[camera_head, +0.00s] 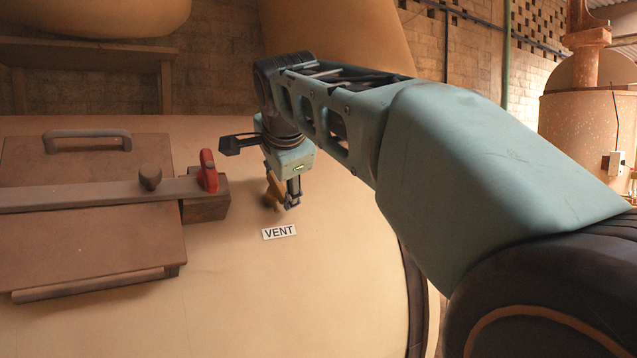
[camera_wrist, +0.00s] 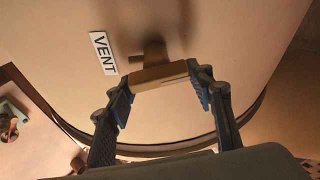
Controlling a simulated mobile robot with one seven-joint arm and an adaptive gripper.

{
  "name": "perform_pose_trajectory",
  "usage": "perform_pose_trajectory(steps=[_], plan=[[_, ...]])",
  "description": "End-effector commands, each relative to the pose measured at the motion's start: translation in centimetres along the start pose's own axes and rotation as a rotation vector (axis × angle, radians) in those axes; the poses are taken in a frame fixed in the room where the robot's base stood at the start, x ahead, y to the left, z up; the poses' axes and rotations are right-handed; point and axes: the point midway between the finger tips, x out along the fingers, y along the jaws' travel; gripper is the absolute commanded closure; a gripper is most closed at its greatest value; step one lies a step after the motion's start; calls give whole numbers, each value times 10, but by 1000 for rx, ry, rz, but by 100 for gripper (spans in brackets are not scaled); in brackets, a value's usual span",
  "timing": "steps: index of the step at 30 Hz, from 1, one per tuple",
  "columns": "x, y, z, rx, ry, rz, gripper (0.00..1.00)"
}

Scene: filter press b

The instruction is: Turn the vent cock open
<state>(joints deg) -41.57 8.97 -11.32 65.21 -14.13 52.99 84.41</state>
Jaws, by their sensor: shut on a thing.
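The vent cock (camera_head: 270,192) is a small brass-coloured fitting on the cream vessel (camera_head: 330,290), just above the white VENT label (camera_head: 279,232). In the wrist view its handle (camera_wrist: 160,76) is a tan bar on a darker stem that stands out from the vessel wall. My gripper (camera_head: 283,196) is at the cock, and in the wrist view my gripper's fingers (camera_wrist: 164,86) press on the two ends of the bar. The gripper is shut on the handle. The label also shows in the wrist view (camera_wrist: 103,53). In the head view, the gripper hides part of the cock.
A brown hatch plate (camera_head: 90,200) with a grey handle (camera_head: 87,135) lies left of the cock. A clamp bar (camera_head: 100,195) crosses it, with a red lever (camera_head: 208,171) at its right end. The vessel wall below the label is bare.

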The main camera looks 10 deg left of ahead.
Motion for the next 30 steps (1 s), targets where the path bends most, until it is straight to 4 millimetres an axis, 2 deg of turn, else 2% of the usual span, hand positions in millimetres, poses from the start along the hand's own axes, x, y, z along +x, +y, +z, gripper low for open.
perform_pose_trajectory(steps=[14, 15, 20, 30], plan=[[0, 0, 0, 17, -1, 3, 76], [0, 0, 0, 16, -1, 3, 50], [0, 0, 0, 16, -1, 3, 33], [-5, -1, 0, 15, -1, 2, 33]])
